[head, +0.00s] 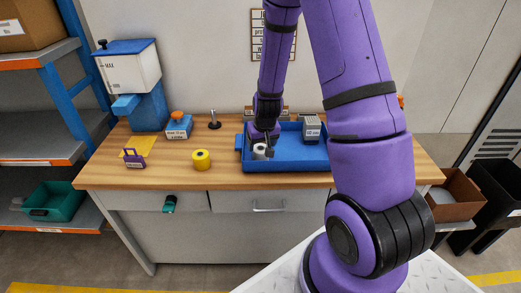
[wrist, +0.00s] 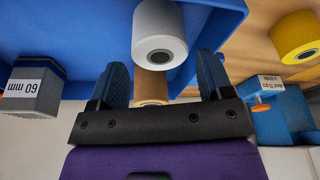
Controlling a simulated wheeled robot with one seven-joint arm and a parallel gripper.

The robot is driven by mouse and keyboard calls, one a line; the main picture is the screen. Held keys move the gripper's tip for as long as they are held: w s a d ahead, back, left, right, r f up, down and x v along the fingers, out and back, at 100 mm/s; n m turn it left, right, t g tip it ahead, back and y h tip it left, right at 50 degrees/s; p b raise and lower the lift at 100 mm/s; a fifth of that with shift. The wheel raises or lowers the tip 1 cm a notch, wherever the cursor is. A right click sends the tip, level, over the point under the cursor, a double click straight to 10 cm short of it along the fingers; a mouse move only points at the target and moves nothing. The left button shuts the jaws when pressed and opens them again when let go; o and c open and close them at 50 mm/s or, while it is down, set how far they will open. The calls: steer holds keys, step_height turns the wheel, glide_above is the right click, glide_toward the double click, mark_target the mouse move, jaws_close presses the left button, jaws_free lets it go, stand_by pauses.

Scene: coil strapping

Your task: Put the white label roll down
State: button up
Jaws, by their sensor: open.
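The white label roll (head: 259,150) is in the left part of the blue tray (head: 290,165), near its front wall. In the wrist view the white roll (wrist: 160,35) shows its end with a grey core, just beyond the fingertips. My gripper (head: 264,138) is low over the tray beside the roll. In the wrist view my gripper (wrist: 162,65) has its two fingers spread wide, with nothing clamped between them. I cannot tell whether a finger touches the roll. A tan roll (wrist: 151,90) shows between the fingers, partly hidden by the gripper body.
A yellow roll (head: 201,160) stands on the bench left of the tray. A blue dispenser (head: 146,100), a blue box with an orange knob (head: 178,125) and a dark post (head: 214,122) stand further back.

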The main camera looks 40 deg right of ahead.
steer(key=v, duration=0.6)
steer(key=shift+s+r, duration=0.1)
steer(key=shift+r, duration=0.25)
step_height(320, 180, up, 9)
glide_above(263, 153)
steer(key=s+a, duration=0.2)
steer(key=a, duration=0.1)
steer(key=s+a+r+n+t+y, duration=0.15)
steer(key=s+a+r, duration=0.35)
steer(key=r, duration=0.5)
steer(key=s+a+r, duration=0.1)
steer(key=s+r, duration=0.4)
steer(key=s, duration=0.3)
steer(key=s+a+r+n, duration=0.1)
steer(key=s+r, duration=0.3)
steer(key=s, duration=0.5)
steer(key=shift+a+r+t+h, duration=0.35)
steer(key=shift+a+r+t, duration=0.05)
steer(key=shift+a+t, duration=0.05)
